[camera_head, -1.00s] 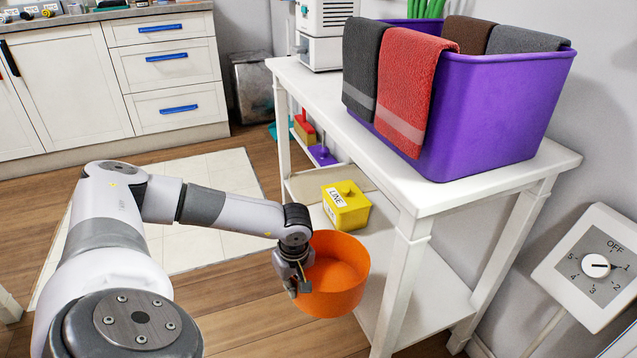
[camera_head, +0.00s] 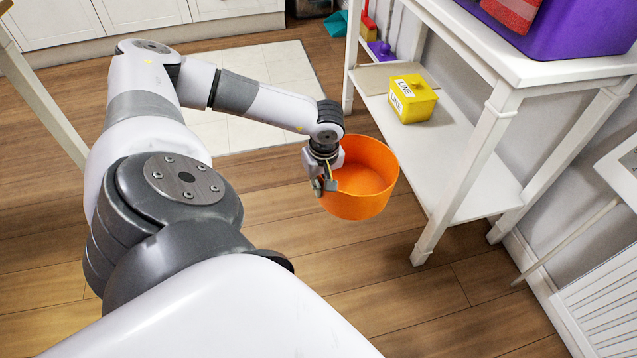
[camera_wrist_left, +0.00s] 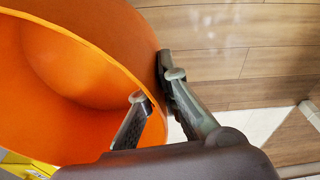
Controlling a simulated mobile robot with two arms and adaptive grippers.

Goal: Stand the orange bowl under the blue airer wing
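The orange bowl (camera_head: 358,192) is held upright in the air, in front of the white table's lower shelf in the head view. My left gripper (camera_head: 326,183) is shut on its near left wall. In the left wrist view, the bowl (camera_wrist_left: 75,70) fills the left side, and the gripper's fingers (camera_wrist_left: 150,95) pinch its rim, one inside and one outside. The blue airer wing is not in view. My right gripper is not in view.
A white table (camera_head: 505,85) with a lower shelf stands right of the bowl. A yellow box (camera_head: 412,103) sits on that shelf. A purple tub (camera_head: 570,25) is on top. The wooden floor (camera_head: 400,310) below is clear. A pale leg (camera_head: 35,85) stands at left.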

